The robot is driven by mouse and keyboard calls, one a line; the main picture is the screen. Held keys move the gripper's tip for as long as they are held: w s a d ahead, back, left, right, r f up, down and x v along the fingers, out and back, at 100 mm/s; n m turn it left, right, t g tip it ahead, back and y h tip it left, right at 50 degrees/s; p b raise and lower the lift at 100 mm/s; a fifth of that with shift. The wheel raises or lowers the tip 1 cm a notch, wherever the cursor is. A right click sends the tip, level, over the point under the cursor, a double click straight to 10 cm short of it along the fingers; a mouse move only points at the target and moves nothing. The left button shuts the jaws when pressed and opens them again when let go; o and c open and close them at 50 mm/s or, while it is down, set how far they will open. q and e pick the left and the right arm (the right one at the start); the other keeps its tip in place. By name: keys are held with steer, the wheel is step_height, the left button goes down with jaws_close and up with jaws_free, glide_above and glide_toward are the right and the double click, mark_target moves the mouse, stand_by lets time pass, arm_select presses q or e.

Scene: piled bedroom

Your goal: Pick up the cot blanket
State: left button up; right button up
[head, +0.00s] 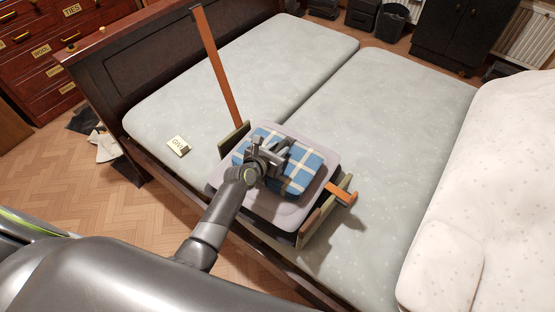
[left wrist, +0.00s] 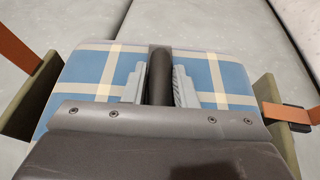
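The cot blanket, a folded blue cloth with cream checks (head: 306,176), lies flat on a pale lilac-grey cushioned pad (head: 275,212) on the bed. It fills the middle of the left wrist view (left wrist: 87,72). My left gripper (head: 279,152) is right over it, pointing down. In the left wrist view its two grey fingers (left wrist: 160,88) stand apart on either side of a dark upright bar (left wrist: 160,62) at the blanket's middle. Whether they press on the bar is unclear. My right gripper is not in view.
Olive-green boards (head: 340,200) flank the pad, with brown straps (head: 218,70) running out both sides. A small "GIVE" card (head: 178,146) lies on the grey mattress (head: 310,110). White padded bedding (head: 500,160) is at the right. The bed's dark headboard (head: 150,60) stands at the back left.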

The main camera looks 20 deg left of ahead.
arm_select(q)
jaws_close()
steer(key=shift+r, duration=0.2)
